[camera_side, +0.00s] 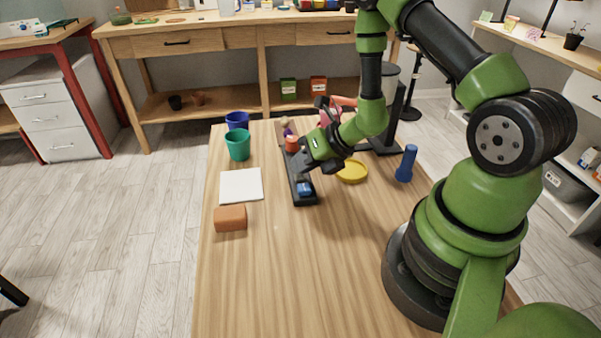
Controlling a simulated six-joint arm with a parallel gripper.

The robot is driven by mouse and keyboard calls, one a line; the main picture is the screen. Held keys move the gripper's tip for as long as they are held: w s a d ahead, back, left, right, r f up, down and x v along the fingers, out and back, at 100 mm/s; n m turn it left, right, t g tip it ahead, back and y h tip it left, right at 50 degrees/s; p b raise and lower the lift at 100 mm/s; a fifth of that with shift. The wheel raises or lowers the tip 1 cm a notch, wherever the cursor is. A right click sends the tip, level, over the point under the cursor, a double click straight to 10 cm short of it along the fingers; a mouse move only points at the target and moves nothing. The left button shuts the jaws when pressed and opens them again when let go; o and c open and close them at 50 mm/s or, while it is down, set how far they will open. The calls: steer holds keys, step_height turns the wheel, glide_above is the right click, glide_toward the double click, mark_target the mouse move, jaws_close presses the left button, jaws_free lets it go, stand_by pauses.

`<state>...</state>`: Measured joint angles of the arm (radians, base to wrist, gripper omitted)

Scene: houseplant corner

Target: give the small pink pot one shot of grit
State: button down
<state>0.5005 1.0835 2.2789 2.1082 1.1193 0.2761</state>
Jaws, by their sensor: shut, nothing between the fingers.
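My gripper (301,165) is shut and empty. It points down and left, just above the long dark tray (305,201), whose middle it partly covers. A pinkish-red thing (327,119) shows behind my gripper's wrist. It may be the small pink pot, but it is mostly hidden and I cannot tell its shape. A tall dark stand with a grey upper part (390,80) rises behind my arm at the table's far right. It may be the grit dispenser; my arm hides part of it. No grit can be made out.
The tray holds a blue item (304,188) and an orange-red one (292,143). A teal pot (238,145), blue pot (237,120), white square (241,186) and brown block (230,218) stand left. A yellow saucer (352,172) and blue bottle (407,163) are right. The front table is clear.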

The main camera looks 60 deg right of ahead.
steer(key=shift+r, duration=0.95)
steer(key=shift+r, duration=2.5)
